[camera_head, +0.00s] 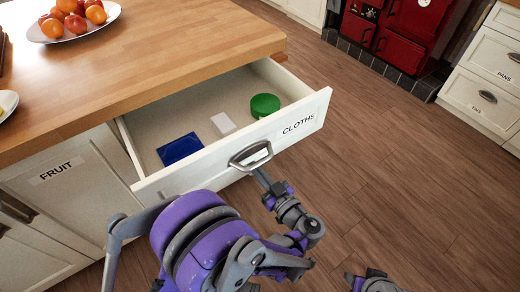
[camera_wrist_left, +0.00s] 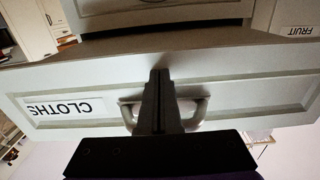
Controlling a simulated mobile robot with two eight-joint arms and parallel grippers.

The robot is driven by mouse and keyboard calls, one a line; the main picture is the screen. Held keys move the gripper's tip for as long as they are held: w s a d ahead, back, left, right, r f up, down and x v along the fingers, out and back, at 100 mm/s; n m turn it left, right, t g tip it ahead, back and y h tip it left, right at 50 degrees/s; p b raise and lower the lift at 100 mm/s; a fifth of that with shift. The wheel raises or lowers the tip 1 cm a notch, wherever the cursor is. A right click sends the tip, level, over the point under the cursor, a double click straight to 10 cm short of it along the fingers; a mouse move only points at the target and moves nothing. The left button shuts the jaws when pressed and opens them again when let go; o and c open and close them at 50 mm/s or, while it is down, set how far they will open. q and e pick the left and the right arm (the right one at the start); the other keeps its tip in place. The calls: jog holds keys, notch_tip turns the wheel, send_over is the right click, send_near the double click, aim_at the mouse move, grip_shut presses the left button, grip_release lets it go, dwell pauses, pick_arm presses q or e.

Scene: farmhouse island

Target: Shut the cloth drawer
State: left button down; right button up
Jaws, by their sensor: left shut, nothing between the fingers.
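The cloth drawer (camera_head: 300,122) in the wooden-topped island stands pulled out, its cream front labelled CLOTHS. Inside it lie a blue cloth or flat item (camera_head: 181,149), a small white block (camera_head: 223,123) and a green round item (camera_head: 265,105). The drawer has a grey bar handle (camera_head: 251,155). My left gripper (camera_head: 262,174) is shut and empty, at the handle. In the left wrist view, the drawer front (camera_wrist_left: 235,88) appears upside down. There the shut fingers (camera_wrist_left: 159,85) cover the middle of the handle (camera_wrist_left: 198,112); I cannot tell if they touch it.
A fruit plate (camera_head: 75,35) stands on the island top (camera_head: 170,50). A closed FRUIT door (camera_head: 65,185) is left of the drawer. A red stove (camera_head: 395,35) and white cabinets (camera_head: 485,90) stand across the room. The wooden floor (camera_head: 400,170) right of the drawer is clear.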

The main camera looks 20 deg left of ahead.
aim_at(209, 112)
pick_arm(q)
jog(key=x, duration=2.6)
jog(key=shift+w+a+p, duration=0.1)
jog(key=shift+w+p, duration=0.05)
jog(key=shift+p, duration=0.15)
jog(key=shift+x, duration=1.45)
jog(key=shift+v, duration=4.55)
